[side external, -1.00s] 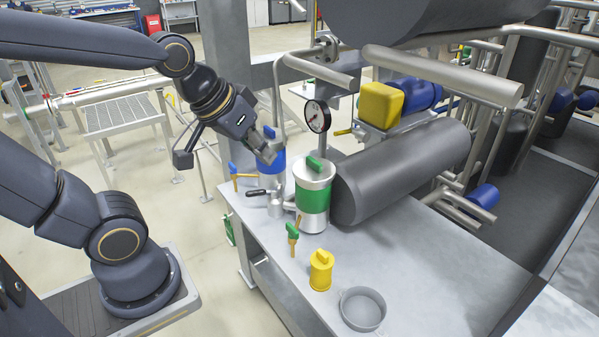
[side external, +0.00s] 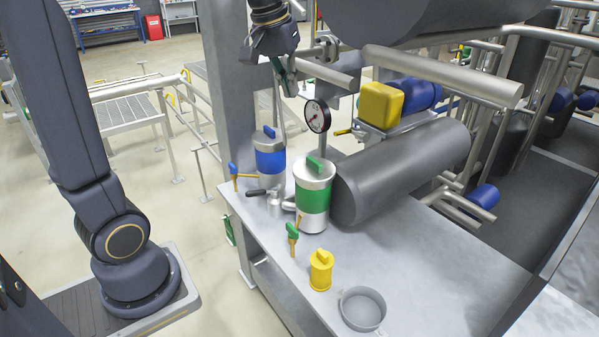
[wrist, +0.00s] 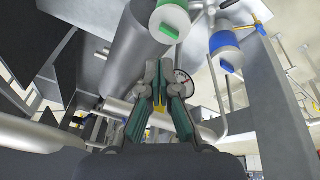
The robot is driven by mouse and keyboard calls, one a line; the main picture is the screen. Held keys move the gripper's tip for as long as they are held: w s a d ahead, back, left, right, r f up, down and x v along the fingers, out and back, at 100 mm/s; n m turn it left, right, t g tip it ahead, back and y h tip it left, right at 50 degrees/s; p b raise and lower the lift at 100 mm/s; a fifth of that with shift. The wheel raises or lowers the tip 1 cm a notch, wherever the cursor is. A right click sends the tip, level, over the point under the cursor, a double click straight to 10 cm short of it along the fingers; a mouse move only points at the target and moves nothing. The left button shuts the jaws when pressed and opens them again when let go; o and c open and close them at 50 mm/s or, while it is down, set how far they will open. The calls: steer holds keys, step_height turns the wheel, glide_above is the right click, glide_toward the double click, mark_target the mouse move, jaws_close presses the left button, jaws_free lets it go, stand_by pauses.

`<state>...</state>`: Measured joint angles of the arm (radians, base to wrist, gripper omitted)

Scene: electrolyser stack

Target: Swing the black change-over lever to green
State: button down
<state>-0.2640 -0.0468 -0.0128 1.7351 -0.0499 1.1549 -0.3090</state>
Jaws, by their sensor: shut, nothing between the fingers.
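The black change-over lever (side external: 257,192) sits on a small grey valve body (side external: 275,207) at the bench's left edge. Its handle points left, on the side nearer the blue-handled tap. The green-banded canister (side external: 312,200) stands right of the valve, and the blue-banded canister (side external: 270,160) behind it. Both canisters also show in the wrist view, green (wrist: 171,18) and blue (wrist: 226,50). My gripper (side external: 291,92) is high above the bench, well clear of the lever. Its fingers (wrist: 160,68) are shut and empty. I cannot make out the lever in the wrist view.
The blue-handled tap (side external: 234,171) is at the left edge. A pressure gauge (side external: 317,116), pipes and a dark cylinder (side external: 400,170) crowd the back and right.

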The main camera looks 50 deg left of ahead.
steer(key=w+a+f+n+g, duration=0.25)
steer(key=w+a+f, duration=0.35)
steer(key=a, duration=0.3)
steer(key=n+h, duration=0.2)
steer(key=n, duration=0.1)
glide_above(261, 192)
steer(key=w+a, duration=0.2)
steer(key=w, duration=0.3)
step_height(261, 192, down, 14)
steer(key=s+a+f+g, duration=0.1)
steer(key=s+f, duration=0.1)
steer(key=f, duration=0.6)
steer(key=s+a+f+n+g, duration=0.1)
steer(key=s+f, duration=0.2)
steer(key=f, duration=0.6)
steer(key=shift+s+f+h, duration=0.15)
steer(key=shift+f+h, duration=0.15)
steer(key=shift+h, duration=0.1)
